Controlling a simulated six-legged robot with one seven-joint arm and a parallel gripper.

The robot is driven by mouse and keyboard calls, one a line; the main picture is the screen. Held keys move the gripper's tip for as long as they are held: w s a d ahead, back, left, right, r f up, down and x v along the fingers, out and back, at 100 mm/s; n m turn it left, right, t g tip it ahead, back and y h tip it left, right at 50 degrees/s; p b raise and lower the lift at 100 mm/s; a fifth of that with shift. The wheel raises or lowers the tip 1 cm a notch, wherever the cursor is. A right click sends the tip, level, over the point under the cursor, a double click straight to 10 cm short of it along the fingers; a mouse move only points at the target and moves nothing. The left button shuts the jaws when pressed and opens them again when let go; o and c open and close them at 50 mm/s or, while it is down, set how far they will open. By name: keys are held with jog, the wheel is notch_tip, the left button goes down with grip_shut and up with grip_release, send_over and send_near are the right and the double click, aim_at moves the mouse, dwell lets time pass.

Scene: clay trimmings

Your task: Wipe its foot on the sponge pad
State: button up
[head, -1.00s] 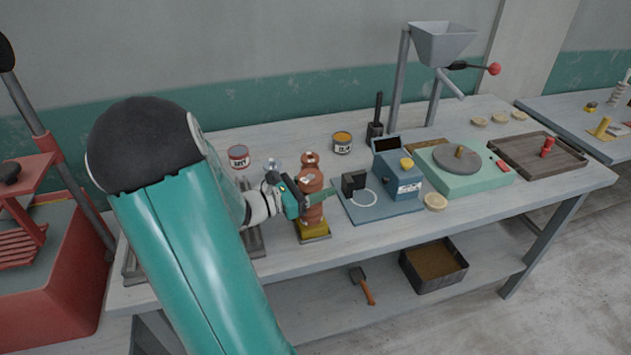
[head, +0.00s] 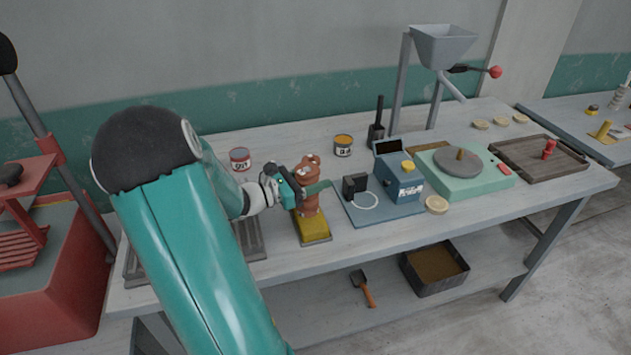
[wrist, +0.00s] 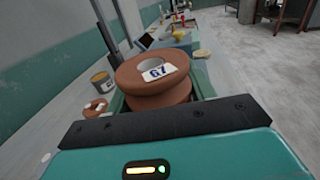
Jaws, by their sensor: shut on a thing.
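My gripper (head: 304,191) is shut on a brown, ringed clay piece (head: 309,204), held upright. In the wrist view the held piece (wrist: 150,72) shows a round top with a hole and a white tag reading 67. The yellow sponge pad (head: 314,229) lies in a shallow tray on the bench. The held piece is over the pad's back part, with the pad's front bare. Its foot is at or just above the pad; I cannot tell whether they touch.
A blue device (head: 398,186) on a flat base stands close to the right of the pad. Two tins, one red-banded (head: 240,159) and one yellow-topped (head: 343,145), stand behind. A dark slatted tray (head: 249,240) lies left. A green wheel unit (head: 466,174) is farther right.

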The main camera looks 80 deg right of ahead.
jog(key=shift+w+d, duration=0.5)
jog(key=shift+d, duration=0.35)
jog(key=shift+w+d, duration=0.5)
jog(key=shift+d, duration=0.35)
jog(key=shift+r, duration=0.15)
notch_tip(320, 180, up, 7)
dwell(0.4)
jog(key=shift+a, duration=0.15)
